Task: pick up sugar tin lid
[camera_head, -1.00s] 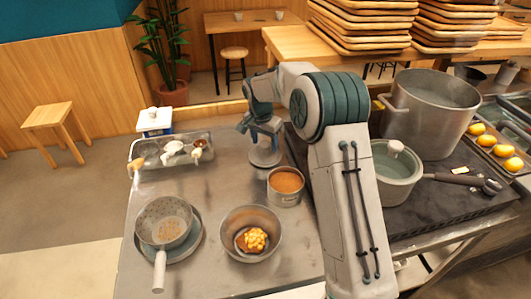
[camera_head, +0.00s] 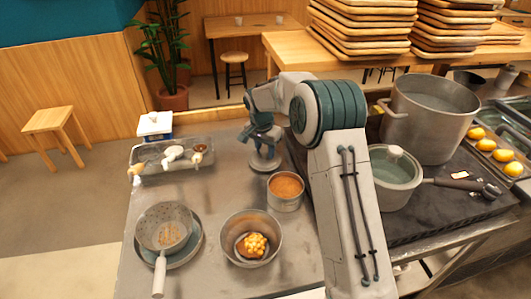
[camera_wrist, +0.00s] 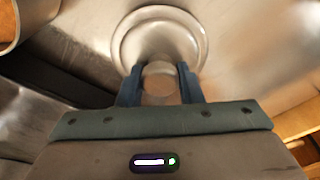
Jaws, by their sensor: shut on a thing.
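The sugar tin lid (camera_head: 264,165) is a round grey metal disc with a raised knob. It is at or just above the steel counter, behind the open tin; I cannot tell whether it touches the counter. In the wrist view the lid (camera_wrist: 128,42) shows its ringed rim beyond my fingers. My gripper (camera_wrist: 160,78) is shut on the lid's knob, with a blue finger on each side. In the head view my gripper (camera_head: 263,148) points down over the lid. The open tin (camera_head: 285,203) of brown contents stands in front of the lid, apart from it.
A condiment tray (camera_head: 160,176) is at the left. A lidded pot (camera_head: 392,200) and a large pot (camera_head: 425,140) stand right of my arm. The counter's left middle is clear.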

